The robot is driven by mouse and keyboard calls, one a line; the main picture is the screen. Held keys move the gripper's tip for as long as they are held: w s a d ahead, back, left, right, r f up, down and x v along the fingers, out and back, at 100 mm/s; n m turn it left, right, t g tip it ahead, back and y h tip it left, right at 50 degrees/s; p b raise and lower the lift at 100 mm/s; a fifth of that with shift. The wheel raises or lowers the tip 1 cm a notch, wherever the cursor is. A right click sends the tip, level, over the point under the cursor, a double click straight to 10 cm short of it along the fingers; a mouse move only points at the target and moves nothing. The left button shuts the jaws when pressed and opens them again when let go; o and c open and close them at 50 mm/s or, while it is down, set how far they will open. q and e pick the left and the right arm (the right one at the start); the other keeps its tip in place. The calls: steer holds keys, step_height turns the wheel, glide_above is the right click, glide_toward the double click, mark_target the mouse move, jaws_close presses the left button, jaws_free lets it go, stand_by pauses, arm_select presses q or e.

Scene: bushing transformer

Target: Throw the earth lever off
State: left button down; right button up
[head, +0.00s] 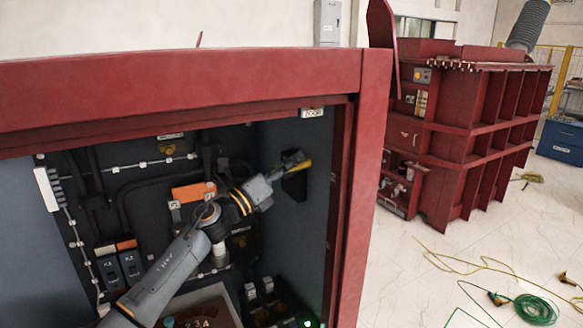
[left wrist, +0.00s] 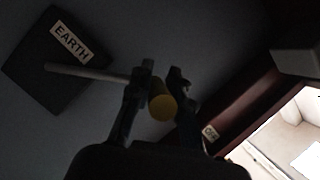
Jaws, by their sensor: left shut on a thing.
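The earth lever is on the inner right wall of the red cabinet. Its black plate (head: 295,187) shows in the head view, and the plate with the EARTH label (left wrist: 68,42) shows in the left wrist view. A grey rod (left wrist: 85,72) runs from the plate to a yellow knob (left wrist: 162,107). My left gripper (head: 291,163) reaches into the cabinet. In the left wrist view my left gripper (left wrist: 163,86) has its fingers on both sides of the lever's knob end and is shut on it. In the head view the gripper partly hides the lever. My right gripper is not seen.
The red cabinet frame (head: 345,210) borders the opening on the right and top. Orange-topped boxes (head: 193,192), breakers (head: 120,265) and cables fill the inside. A ribbed red transformer tank (head: 470,130) stands at right. A green cable (head: 535,308) lies on the floor.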

arm_select(q)
steer(key=shift+a+r, duration=0.1)
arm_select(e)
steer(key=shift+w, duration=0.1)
arm_select(q)
steer(key=c, duration=1.2)
jaws_free()
steer(key=shift+w, duration=0.1)
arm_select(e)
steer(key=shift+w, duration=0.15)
arm_select(q)
steer(key=shift+a, duration=0.1)
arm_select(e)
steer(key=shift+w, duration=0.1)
arm_select(q)
steer(key=v, duration=1.2)
